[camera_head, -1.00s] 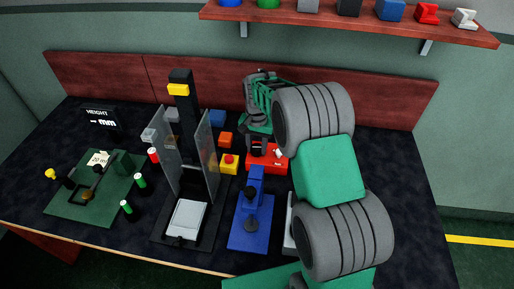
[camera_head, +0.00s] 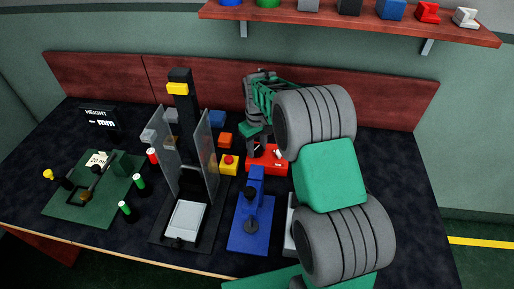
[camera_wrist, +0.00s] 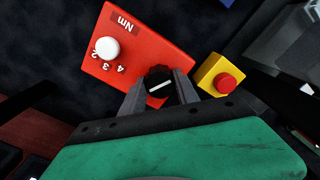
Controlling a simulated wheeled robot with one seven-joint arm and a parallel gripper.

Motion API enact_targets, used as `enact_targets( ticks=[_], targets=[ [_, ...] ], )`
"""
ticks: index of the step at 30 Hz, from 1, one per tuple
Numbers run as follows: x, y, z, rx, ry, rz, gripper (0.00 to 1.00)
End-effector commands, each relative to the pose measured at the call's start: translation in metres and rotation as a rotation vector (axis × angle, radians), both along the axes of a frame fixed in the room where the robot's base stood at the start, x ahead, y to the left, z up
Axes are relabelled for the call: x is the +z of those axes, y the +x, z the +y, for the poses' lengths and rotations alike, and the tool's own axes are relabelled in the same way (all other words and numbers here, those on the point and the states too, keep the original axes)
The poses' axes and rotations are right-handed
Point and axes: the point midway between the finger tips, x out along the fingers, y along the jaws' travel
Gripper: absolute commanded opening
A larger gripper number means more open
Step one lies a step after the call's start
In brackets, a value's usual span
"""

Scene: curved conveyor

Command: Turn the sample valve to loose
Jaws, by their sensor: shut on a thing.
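The red box (camera_head: 272,165) stands near the back of the table in the head view. In the wrist view the red box (camera_wrist: 150,45) carries a white knob (camera_wrist: 107,49), the marking "Nm" and small numerals. A black round knob with a white line (camera_wrist: 160,86), apparently the sample valve, sits at the box's lower edge. My gripper (camera_wrist: 159,92) is shut on this black knob, one finger on each side. The head view shows my gripper (camera_head: 257,143) above the red box, with the knob mostly hidden. No "loose" label is readable.
A yellow box with a red button (camera_head: 229,163) stands just left of the red box; it is close to my right finger in the wrist view. A blue stand (camera_head: 250,228) is in front. A tall black press with clear panels (camera_head: 181,140) stands to the left.

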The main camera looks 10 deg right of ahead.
Motion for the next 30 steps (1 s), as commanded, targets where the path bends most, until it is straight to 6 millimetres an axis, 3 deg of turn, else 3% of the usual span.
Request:
enact_targets(
  ticks=[15, 30],
  targets=[
    [0.0006, 0.0005, 0.0001, 0.406, 0.000, -0.001, 0.00],
    [0.0008, 0.0005, 0.0001, 0.519, 0.000, -0.001, 0.00]
  ],
)
